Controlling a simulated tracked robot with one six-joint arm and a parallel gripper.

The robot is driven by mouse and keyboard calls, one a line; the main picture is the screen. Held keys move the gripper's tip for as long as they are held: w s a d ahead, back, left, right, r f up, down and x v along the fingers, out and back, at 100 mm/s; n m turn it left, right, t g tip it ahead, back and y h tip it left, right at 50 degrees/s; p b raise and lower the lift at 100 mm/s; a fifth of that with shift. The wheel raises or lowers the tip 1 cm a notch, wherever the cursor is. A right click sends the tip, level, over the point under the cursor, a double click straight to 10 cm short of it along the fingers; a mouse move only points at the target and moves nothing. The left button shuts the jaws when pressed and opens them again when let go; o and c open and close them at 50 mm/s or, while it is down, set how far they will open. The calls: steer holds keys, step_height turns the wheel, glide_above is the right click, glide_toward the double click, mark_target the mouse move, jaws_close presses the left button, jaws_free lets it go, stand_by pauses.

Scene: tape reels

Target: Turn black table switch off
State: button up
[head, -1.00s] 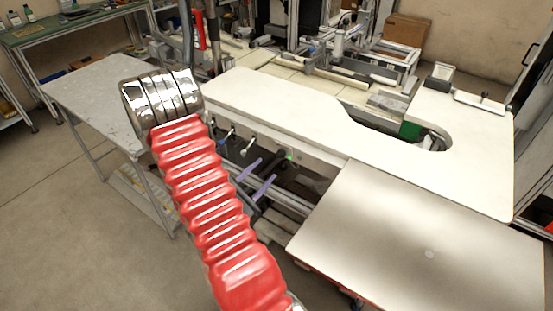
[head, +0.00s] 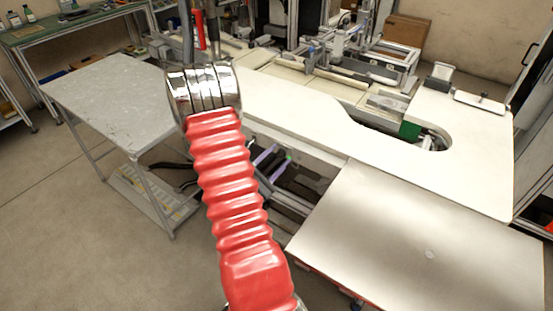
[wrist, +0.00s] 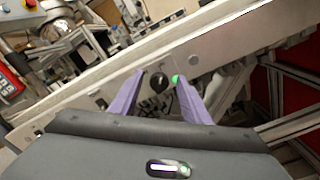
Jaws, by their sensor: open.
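The black table switch (wrist: 158,83) is a round dark knob on the pale metal side rail in the wrist view. A lit green lamp (wrist: 176,79) is just to its right. My gripper (wrist: 160,76) is open, with its two purple fingers on either side of the knob in the picture. I cannot tell whether they touch it. In the head view, my gripper (head: 269,162) is under the front edge of the white table (head: 300,112), close to the green lamp (head: 289,155). The knob is not clear there, and my red arm hides part of the rail.
A grey side table (head: 110,95) stands at the left. A flat pale panel (head: 420,235) juts out at the right front. Machine frames fill the back. Open floor (head: 80,230) lies at the left front. A red control box (wrist: 15,85) shows at the left in the wrist view.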

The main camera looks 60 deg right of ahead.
steer(key=shift+c, duration=0.6)
steer(key=c, duration=0.9)
steer(key=shift+n, duration=0.5)
steer(key=n, duration=0.2)
steer(key=shift+w+n, duration=0.1)
steer(key=shift+n, duration=0.3)
steer(key=n, duration=0.3)
steer(key=shift+w+n, duration=0.1)
steer(key=shift+n, duration=0.2)
steer(key=n, duration=0.6)
steer(key=shift+w+d+n, duration=0.1)
steer(key=shift+w+n, duration=0.15)
steer(key=shift+n, duration=0.05)
